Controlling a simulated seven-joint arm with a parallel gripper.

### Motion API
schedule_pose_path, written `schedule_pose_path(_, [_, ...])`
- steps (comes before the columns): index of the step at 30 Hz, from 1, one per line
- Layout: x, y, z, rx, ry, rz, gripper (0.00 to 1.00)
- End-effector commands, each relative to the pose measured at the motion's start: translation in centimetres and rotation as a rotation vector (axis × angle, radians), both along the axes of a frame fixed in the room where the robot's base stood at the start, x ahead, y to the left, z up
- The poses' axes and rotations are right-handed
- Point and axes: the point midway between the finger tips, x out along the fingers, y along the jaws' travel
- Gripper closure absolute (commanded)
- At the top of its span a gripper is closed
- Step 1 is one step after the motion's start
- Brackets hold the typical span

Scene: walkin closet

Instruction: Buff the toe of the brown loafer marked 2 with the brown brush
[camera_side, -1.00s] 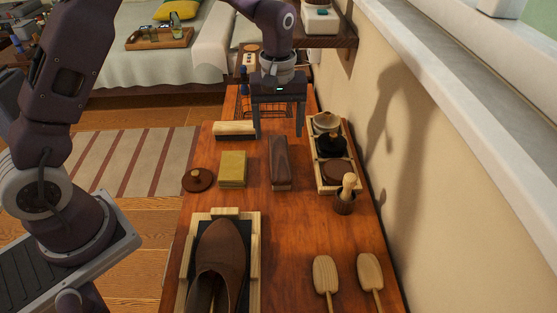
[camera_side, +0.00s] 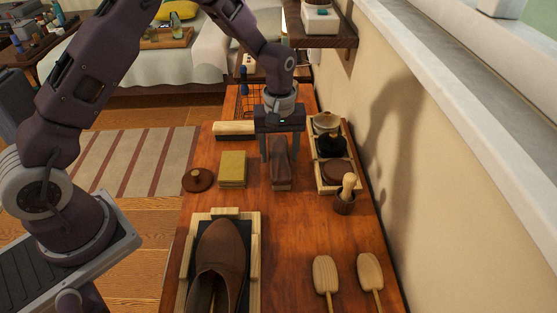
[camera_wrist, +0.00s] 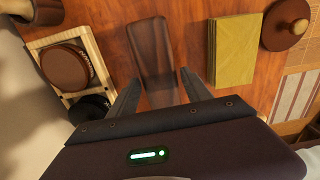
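The brown brush (camera_side: 281,176), a long dark-brown block, lies lengthwise in the middle of the wooden bench. It also shows in the wrist view (camera_wrist: 150,45). My gripper (camera_side: 280,158) points down over the brush's far part. Its fingers are spread, one on each side, with nothing held. In the wrist view my gripper (camera_wrist: 161,82) has its fingertips beside the brush; whether they touch it I cannot tell. A brown loafer (camera_side: 220,245) sits toe-away in a pale wooden frame (camera_side: 255,265) at the near left. No number 2 is legible on it.
Left of the brush are a yellow block (camera_side: 232,168), a round brown lid with a knob (camera_side: 198,180) and a pale-handled brush (camera_side: 234,129). To the right are a tray of tins (camera_side: 318,165) and a small pot (camera_side: 344,203). Two wooden paddles (camera_side: 326,272) (camera_side: 370,270) lie near right.

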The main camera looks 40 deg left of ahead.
Motion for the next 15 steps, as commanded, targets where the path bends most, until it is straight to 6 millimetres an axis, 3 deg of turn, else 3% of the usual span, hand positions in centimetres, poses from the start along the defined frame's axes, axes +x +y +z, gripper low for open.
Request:
schedule_pose_path(1, [0.00, 0.00, 0.02, 0.000, 0.000, 0.000, 0.55])
schedule_pose_path(6, [0.01, 0.00, 0.04, 0.000, 0.000, 0.000, 0.85])
schedule_pose_path(15, [0.06, 0.00, 0.99, 0.000, -0.003, -0.001, 0.86])
